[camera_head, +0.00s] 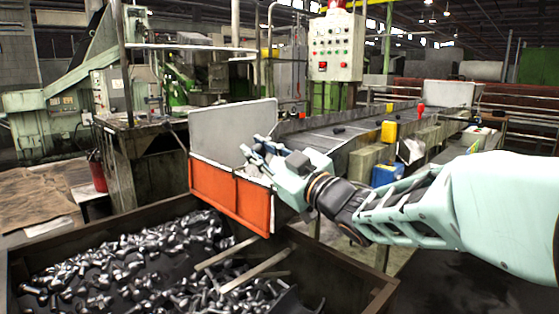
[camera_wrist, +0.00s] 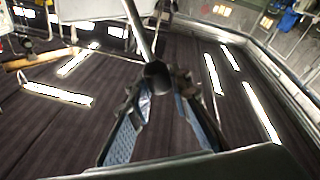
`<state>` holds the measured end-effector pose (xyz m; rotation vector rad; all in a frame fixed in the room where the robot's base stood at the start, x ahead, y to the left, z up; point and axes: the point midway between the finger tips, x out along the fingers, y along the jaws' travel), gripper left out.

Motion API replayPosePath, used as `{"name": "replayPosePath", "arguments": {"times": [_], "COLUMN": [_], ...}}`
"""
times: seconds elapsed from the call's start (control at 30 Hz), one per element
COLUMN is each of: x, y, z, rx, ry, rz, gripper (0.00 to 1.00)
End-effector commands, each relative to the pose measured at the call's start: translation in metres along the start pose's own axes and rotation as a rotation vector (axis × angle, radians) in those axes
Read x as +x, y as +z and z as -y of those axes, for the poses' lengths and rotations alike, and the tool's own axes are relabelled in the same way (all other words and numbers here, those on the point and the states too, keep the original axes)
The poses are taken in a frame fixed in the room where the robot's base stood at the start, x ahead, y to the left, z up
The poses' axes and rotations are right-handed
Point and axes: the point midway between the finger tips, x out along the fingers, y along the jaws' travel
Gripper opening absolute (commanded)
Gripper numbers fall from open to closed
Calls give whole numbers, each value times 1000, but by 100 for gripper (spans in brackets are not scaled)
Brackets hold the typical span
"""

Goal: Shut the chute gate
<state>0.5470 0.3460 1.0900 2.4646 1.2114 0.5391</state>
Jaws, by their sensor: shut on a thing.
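A pale grey plate (camera_head: 232,132), which looks like the chute gate, stands upright above an orange panel (camera_head: 228,195) at the near end of the chute (camera_head: 340,132). My gripper (camera_head: 256,150) is at the plate's right side, overlapping its lower right part in the head view. In the wrist view my gripper (camera_wrist: 165,88) has its two blue-lined fingers closed around the round end of a grey rod (camera_wrist: 142,35). How the rod joins the plate is hidden. The plate's lower edge is partly hidden behind the orange panel and my fingers.
A bin (camera_head: 345,262) with many loose bolts (camera_head: 130,260) and some bars lies below the chute end. A yellow block (camera_head: 388,131) and a blue box (camera_head: 387,174) sit along the chute's right side. A control box (camera_head: 335,47) stands behind.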

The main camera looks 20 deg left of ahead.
Motion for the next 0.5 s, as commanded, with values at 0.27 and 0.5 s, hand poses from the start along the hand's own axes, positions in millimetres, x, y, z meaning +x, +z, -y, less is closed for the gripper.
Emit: {"name": "replayPosePath", "arguments": {"times": [0.27, 0.5], "x": [-2, -2], "y": [7, 7], "z": [8, 9], "rx": [-73, -87], "ry": [-12, -16], "rz": [-7, -8], "gripper": [0, 0]}}
